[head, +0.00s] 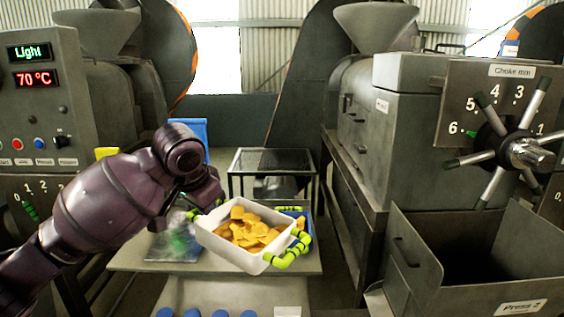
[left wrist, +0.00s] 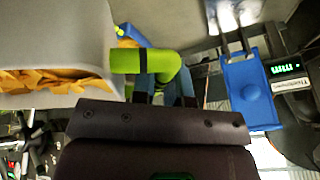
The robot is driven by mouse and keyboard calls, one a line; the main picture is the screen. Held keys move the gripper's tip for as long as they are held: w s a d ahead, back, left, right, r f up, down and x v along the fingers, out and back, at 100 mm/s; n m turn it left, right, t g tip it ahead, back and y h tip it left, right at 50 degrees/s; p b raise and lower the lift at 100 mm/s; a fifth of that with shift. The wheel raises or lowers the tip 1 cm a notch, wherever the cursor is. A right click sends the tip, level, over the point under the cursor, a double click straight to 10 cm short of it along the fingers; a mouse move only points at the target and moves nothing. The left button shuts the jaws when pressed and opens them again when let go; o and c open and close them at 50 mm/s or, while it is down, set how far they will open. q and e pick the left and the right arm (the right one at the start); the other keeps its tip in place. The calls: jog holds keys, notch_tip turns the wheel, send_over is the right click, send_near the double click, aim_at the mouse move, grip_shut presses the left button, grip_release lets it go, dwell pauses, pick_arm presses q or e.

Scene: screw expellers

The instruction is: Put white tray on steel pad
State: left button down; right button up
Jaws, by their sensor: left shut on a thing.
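The white tray (head: 228,250) holds a heap of orange-yellow chips and has yellow-green handles with black bands at its two ends. It appears tilted over the bench, and I cannot tell whether its underside touches anything. My left gripper (head: 197,208) is at the tray's left end. In the left wrist view my left gripper (left wrist: 162,92) is shut on the near green handle, beside the tray wall (left wrist: 60,40). A dark grey flat square (head: 165,250), likely the steel pad, lies on the bench left of the tray, with a green sheen. My right gripper is out of view.
A blue object (head: 303,222) shows behind the tray's right end. A dark-topped wire stand (head: 272,160) is behind. A press with a choke wheel (head: 515,150) and an open bin (head: 415,250) stand at right. A control panel (head: 40,100) is at left. Blue caps (head: 220,313) line the front.

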pick_arm(q)
jog(key=s+a+f+n+y, duration=0.1)
jog(key=s+a+f+n, duration=0.1)
jog(key=s+f, duration=0.5)
jog(key=s+a+f+n+y, duration=0.2)
jog(key=s+f+n, duration=0.3)
jog(key=f, duration=0.5)
jog(key=shift+s+a+n+g, duration=0.3)
jog(key=shift+s+a, duration=0.2)
jog(key=shift+s, duration=0.7)
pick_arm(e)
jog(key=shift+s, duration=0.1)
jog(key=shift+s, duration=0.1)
